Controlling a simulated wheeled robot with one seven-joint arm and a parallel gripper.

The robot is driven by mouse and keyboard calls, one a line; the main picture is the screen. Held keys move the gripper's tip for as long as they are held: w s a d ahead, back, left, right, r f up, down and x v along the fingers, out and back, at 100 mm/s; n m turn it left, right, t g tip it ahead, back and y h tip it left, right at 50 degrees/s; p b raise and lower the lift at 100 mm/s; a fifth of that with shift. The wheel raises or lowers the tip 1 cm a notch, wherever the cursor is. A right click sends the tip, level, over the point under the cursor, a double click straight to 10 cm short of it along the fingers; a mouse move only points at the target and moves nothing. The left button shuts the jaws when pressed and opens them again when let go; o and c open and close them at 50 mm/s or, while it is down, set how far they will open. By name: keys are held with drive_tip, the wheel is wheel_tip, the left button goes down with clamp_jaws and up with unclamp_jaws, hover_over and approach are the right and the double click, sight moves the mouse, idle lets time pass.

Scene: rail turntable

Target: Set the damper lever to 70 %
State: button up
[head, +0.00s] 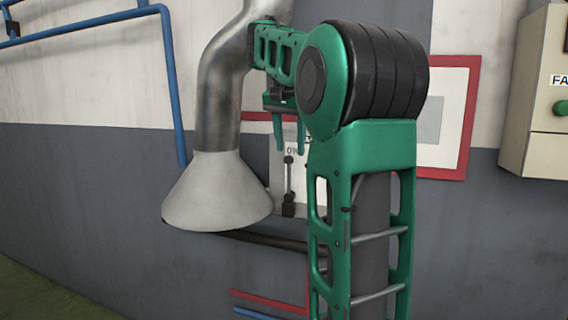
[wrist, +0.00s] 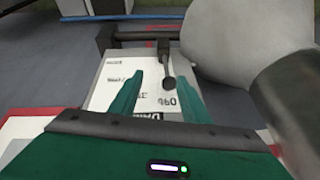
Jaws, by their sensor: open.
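The damper lever (head: 288,180) is a dark lever with a round knob, mounted on a pale plate (head: 279,165) on the wall. In the head view it stands about upright, with its knob at the top. My gripper (head: 291,148) is open and empty, just above the knob in that view. In the wrist view, the lever knob (wrist: 168,83) appears close to the right fingertip of my gripper (wrist: 157,76); I cannot tell whether they touch. The plate (wrist: 112,72) shows upside-down markings there, partly hidden by the fingers, too small to read surely.
A grey duct with a wide cone (head: 217,192) stands directly left of the plate. Behind my arm is a red-framed board (head: 466,110). A beige cabinet (head: 544,95) with a green button is at the far right. Blue pipes (head: 170,80) run on the left wall.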

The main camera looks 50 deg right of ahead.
sight(288, 159)
wheel_tip(288, 159, up, 3)
drive_tip(key=w+d+m, duration=0.1)
drive_tip(key=w, duration=0.1)
drive_tip(key=shift+t, duration=0.3)
drive_tip(key=shift+d+x, duration=0.15)
drive_tip(key=shift+x, duration=2.5)
drive_tip(key=shift+d+x, duration=0.1)
drive_tip(key=shift+x, duration=2.5)
drive_tip(key=shift+r, duration=0.1)
drive_tip(key=shift+c, duration=0.6)
clamp_jaws()
